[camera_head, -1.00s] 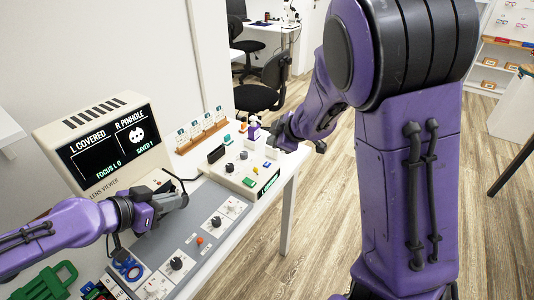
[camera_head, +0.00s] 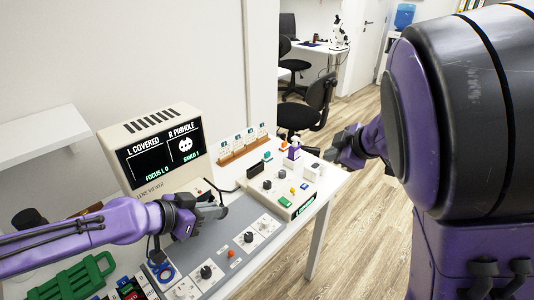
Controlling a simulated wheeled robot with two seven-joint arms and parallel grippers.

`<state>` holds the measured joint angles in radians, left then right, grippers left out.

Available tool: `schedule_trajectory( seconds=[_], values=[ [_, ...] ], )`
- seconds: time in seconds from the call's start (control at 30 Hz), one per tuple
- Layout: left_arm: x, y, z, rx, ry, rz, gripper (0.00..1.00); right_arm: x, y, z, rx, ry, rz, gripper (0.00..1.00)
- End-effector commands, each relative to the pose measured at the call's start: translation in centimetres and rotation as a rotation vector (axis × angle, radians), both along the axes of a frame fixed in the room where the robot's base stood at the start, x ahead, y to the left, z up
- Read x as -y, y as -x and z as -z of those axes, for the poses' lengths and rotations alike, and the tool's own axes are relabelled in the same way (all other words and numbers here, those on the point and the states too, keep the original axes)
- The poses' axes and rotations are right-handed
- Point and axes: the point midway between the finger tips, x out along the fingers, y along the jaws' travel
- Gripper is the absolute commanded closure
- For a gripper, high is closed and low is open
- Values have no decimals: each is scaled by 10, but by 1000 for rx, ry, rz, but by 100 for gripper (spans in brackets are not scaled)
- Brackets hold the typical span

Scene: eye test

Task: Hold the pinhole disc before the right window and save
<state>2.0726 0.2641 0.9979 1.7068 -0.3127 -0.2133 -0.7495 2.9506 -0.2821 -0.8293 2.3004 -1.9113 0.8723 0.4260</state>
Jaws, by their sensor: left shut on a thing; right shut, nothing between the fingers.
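The lens viewer (camera_head: 155,115) stands at the back left. Its screen (camera_head: 160,155) reads "L COVERED", "R PINHOLE", "FOCUS L 0" and "SAVED 1", with a white face figure under the right heading. My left gripper (camera_head: 212,212) is in front of the viewer's lower right, above the grey panel. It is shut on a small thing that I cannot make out. The pinhole disc cannot be told apart, and the viewer's windows are hidden or not clear. My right gripper (camera_head: 342,150) is shut and empty, beside the right end of the white console (camera_head: 283,208).
The grey panel (camera_head: 222,262) carries knobs and a red button. The console has knobs and coloured buttons. A wooden card rack (camera_head: 243,150) stands behind it. A green tray (camera_head: 70,282) and a blue ring-shaped thing (camera_head: 166,272) are at front left. Open floor lies right of the table.

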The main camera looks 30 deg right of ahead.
Motion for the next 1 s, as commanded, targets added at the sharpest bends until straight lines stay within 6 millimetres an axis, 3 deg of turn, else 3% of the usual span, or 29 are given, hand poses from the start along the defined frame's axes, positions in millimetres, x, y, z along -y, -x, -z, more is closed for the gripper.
schedule_trajectory(
  seconds=[0.5, 1.0],
  values=[
    [8, 34, -37, 0, -1, 1, 100, 0, 0, -31, 0, 0, 0, 100],
    [8, 36, -37, 0, 0, 0, 100, 0, 0, -31, 0, 0, 0, 100]
  ],
)
